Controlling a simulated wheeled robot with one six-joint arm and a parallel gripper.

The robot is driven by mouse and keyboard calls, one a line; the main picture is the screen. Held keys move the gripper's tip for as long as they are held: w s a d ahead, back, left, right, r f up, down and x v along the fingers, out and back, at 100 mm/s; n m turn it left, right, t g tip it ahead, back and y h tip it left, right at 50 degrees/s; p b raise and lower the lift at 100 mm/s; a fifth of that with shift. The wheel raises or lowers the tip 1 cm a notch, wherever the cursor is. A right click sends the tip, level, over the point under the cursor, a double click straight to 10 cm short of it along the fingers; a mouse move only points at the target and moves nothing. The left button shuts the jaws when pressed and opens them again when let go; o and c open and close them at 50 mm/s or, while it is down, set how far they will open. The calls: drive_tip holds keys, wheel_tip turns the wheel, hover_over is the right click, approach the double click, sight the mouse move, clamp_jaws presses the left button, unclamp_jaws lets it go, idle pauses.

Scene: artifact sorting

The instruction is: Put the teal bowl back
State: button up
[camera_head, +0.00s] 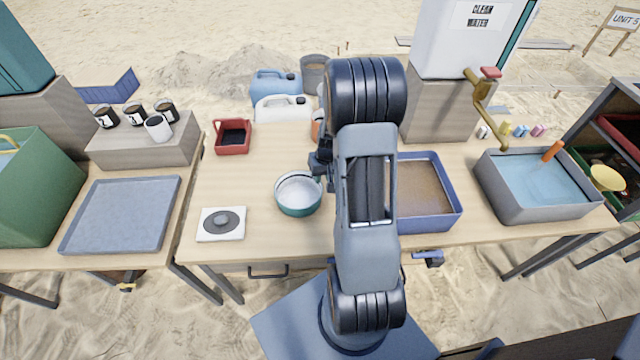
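The teal bowl (298,207) has a white inside and stands upright on the middle wooden table, left of my arm. My gripper (320,168) is at the bowl's back right rim, partly hidden behind my own arm. The fingers are too small and covered to tell whether they are open or shut, or whether they touch the rim.
A white plate with a grey disc (221,222) lies left of the bowl, and a red bin (233,137) behind it. Right of my arm are a blue sand-filled tray (430,225) and a grey water tub (540,212). The blue-grey tray (122,212) at left is empty.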

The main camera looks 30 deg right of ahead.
drive_tip(key=s+a+r+n, duration=0.1)
drive_tip(key=a+r, duration=0.3)
drive_tip(key=r, duration=0.2)
drive_tip(key=s+a+r, duration=0.1)
drive_tip(key=a+r, duration=0.2)
drive_tip(key=r, duration=0.3)
drive_tip(key=s+a+r+n+t, duration=0.2)
drive_tip(key=s+a+r, duration=0.6)
drive_tip(key=s+a, duration=0.2)
drive_tip(key=shift+s+a+r+h, duration=0.2)
drive_tip(key=shift+s+h, duration=0.1)
drive_tip(key=shift+s, duration=0.25)
wheel_tip(320, 180, up, 3)
drive_tip(key=shift+f+p, duration=0.1)
drive_tip(key=shift+p, duration=1.1)
